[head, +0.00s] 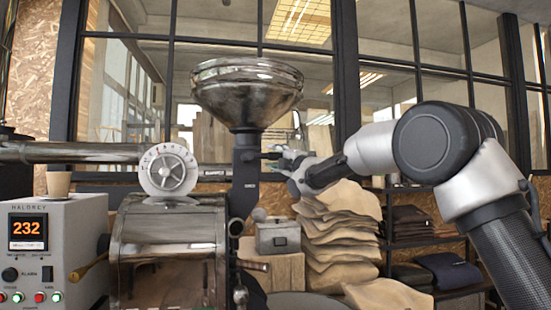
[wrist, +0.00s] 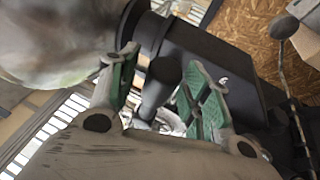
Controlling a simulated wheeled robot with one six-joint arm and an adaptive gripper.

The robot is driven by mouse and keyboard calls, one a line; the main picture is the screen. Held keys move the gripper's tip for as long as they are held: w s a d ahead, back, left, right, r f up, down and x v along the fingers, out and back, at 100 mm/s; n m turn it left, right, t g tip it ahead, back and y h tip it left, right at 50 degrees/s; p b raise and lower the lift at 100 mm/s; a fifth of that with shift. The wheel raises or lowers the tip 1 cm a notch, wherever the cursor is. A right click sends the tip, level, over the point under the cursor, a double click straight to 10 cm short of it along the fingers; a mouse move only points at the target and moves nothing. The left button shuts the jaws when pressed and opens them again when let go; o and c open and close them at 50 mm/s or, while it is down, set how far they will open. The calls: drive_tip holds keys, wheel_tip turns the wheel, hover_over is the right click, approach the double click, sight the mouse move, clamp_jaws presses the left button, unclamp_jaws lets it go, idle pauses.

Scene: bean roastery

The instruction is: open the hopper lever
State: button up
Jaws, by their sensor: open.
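The steel hopper (head: 248,92) sits on a dark neck above the roaster drum; its shiny bowl (wrist: 50,40) fills the upper left of the wrist view. The hopper lever (head: 268,155) is a short dark bar sticking out to the right from the neck. In the wrist view its grey rounded handle (wrist: 158,85) lies between my fingers. My gripper (head: 282,158) reaches in from the right at the lever. In the wrist view my gripper (wrist: 166,78) is open, with green-padded fingers on either side of the handle. I cannot tell whether either pad touches it.
A white dial (head: 168,170) and a control box (head: 55,245) reading 232 are to the left. A grey box (head: 278,238) stands below my gripper. Stacked sacks (head: 338,235) and a shelf (head: 412,220) are to the right, behind my arm.

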clamp_jaws()
drive_tip(key=shift+f, duration=0.15)
drive_tip(key=f+m, duration=0.1)
drive_tip(key=f+m+t, duration=0.1)
drive_tip(key=m, duration=0.1)
drive_tip(key=shift+a, duration=0.2)
drive_tip(key=s+a+f+m+t+h, duration=0.1)
drive_tip(key=a+f+m+t+h, duration=0.3)
drive_tip(key=m, duration=1)
drive_tip(key=shift+f+t+h, duration=0.7)
drive_tip(key=shift+f+h, duration=0.1)
drive_tip(key=shift+h, duration=0.7)
drive_tip(key=shift+s+m, duration=0.1)
drive_tip(key=shift+m, duration=0.3)
unclamp_jaws()
